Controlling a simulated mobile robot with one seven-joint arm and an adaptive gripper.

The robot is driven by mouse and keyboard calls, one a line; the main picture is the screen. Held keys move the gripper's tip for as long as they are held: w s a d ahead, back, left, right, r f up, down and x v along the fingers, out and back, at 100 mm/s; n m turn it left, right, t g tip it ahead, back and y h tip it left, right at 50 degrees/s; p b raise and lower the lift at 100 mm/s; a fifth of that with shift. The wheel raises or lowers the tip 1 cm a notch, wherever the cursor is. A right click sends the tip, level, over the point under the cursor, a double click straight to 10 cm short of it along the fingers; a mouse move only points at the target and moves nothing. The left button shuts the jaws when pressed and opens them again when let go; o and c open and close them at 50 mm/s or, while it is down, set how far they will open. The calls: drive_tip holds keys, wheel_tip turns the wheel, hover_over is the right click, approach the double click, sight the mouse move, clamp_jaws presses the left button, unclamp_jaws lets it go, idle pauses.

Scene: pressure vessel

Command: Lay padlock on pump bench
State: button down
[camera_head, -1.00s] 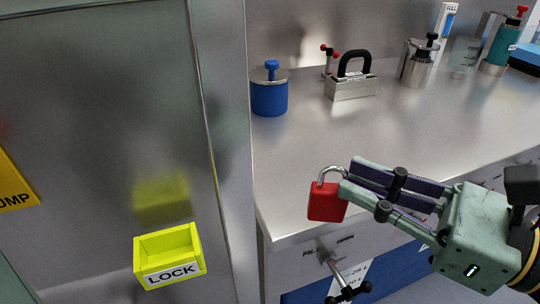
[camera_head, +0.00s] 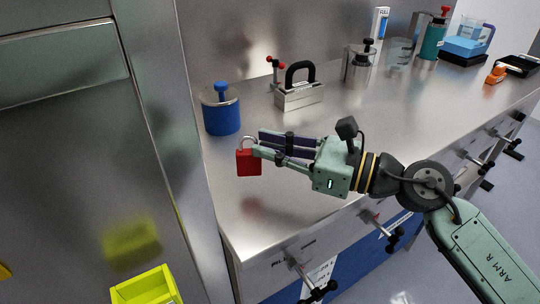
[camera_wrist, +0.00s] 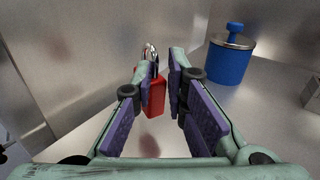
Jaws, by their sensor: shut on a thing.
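The red padlock (camera_head: 248,162) with a silver shackle hangs at the fingertips of my gripper (camera_head: 258,147) in the head view. My gripper is shut on it, and the padlock is upright, body below the shackle. The padlock also shows in the wrist view (camera_wrist: 154,98), between the fingertips (camera_wrist: 160,75). The pump bench (camera_head: 262,205) is the long steel worktop under my gripper. The padlock appears to be above its left end; whether it touches the top I cannot tell.
A blue canister (camera_head: 221,112) stands behind the padlock, with a steel block with a black handle (camera_head: 299,95) to its right. Several vessels stand farther back. A yellow LOCK box (camera_head: 146,288) is at lower left, beside a steel cabinet (camera_head: 70,160). The front left worktop is clear.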

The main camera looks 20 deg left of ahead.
drive_tip(key=f, duration=0.1)
drive_tip(key=f+p, duration=0.1)
drive_tip(key=f, duration=0.1)
drive_tip(key=shift+w+a, duration=0.2)
drive_tip(key=shift+f, duration=0.3)
drive_tip(key=shift+f+b, duration=0.3)
drive_tip(key=shift+b, duration=0.15)
drive_tip(key=c, duration=1.6)
unclamp_jaws()
drive_tip(key=shift+r, duration=0.1)
drive_tip(key=shift+r+p, duration=0.4)
drive_tip(key=shift+p, duration=0.3)
drive_tip(key=d+b, duration=0.1)
drive_tip(key=d, duration=0.2)
drive_tip(key=d+b, duration=0.2)
drive_tip(key=d, duration=0.2)
drive_tip(key=d+b, duration=0.2)
drive_tip(key=d, duration=0.2)
drive_tip(key=shift+s+d+f, duration=0.15)
drive_tip(key=shift+s+f, duration=0.05)
drive_tip(key=shift+s, duration=0.1)
drive_tip(key=shift+s+d+r, duration=0.1)
drive_tip(key=shift+d, duration=0.3)
